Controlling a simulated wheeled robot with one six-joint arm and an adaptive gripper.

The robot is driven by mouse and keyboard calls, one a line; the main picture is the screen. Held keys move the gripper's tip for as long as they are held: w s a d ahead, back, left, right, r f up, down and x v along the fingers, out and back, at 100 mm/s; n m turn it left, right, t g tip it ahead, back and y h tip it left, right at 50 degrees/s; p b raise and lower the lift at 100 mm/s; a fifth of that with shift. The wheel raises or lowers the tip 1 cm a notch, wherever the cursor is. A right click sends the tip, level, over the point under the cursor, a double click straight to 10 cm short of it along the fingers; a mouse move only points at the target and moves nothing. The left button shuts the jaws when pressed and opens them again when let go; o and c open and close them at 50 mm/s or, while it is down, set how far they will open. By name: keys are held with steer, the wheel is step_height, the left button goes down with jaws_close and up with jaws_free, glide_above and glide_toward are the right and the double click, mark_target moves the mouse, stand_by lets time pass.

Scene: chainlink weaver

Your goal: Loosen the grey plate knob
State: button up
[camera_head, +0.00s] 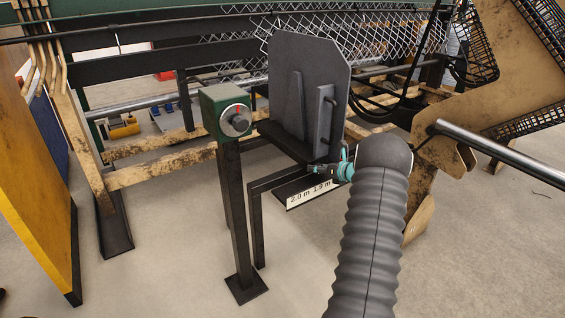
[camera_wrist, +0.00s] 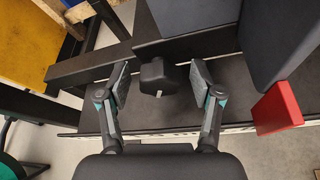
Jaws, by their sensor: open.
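The dark grey plate (camera_head: 308,85) stands upright on a black rail, with a grip bar on its right side. A dark angular knob (camera_wrist: 158,78) shows in the wrist view below the plate, on the black rail. My gripper (camera_wrist: 160,84) is open, with one finger pad on each side of the knob and a visible gap at both sides. In the head view my gripper (camera_head: 328,170) is at the plate's lower right edge. The knob cannot be made out there.
A green box with a round dial (camera_head: 236,120) stands on a black post left of the plate. A red block (camera_wrist: 277,108) is right of my fingers. A white length scale (camera_head: 310,194) runs along the rail. Chain-link mesh (camera_head: 390,38) and machine frame lie behind.

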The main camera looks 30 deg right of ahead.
steer(key=shift+r+p, duration=0.25)
steer(key=shift+p, duration=0.2)
steer(key=shift+s+d+f+m+y, duration=0.1)
steer(key=shift+s+m+y, duration=0.1)
steer(key=shift+m+y, duration=0.1)
steer(key=v, duration=1.4)
steer(key=a+r+n+g+y, duration=0.1)
steer(key=a+r+n+g, duration=0.1)
steer(key=a, duration=0.7)
steer(key=a+r+n+g+y+b, duration=0.1)
steer(key=a+r+n, duration=0.3)
steer(key=a+n, duration=0.3)
steer(key=s+a+r+n+g+b, duration=0.1)
steer(key=a+n, duration=0.4)
steer(key=a, duration=0.6)
steer(key=shift+a+r+g+y, duration=0.15)
steer(key=shift+r+g+y, duration=0.25)
steer(key=shift+r+g, duration=0.55)
steer(key=shift+s+r, duration=0.15)
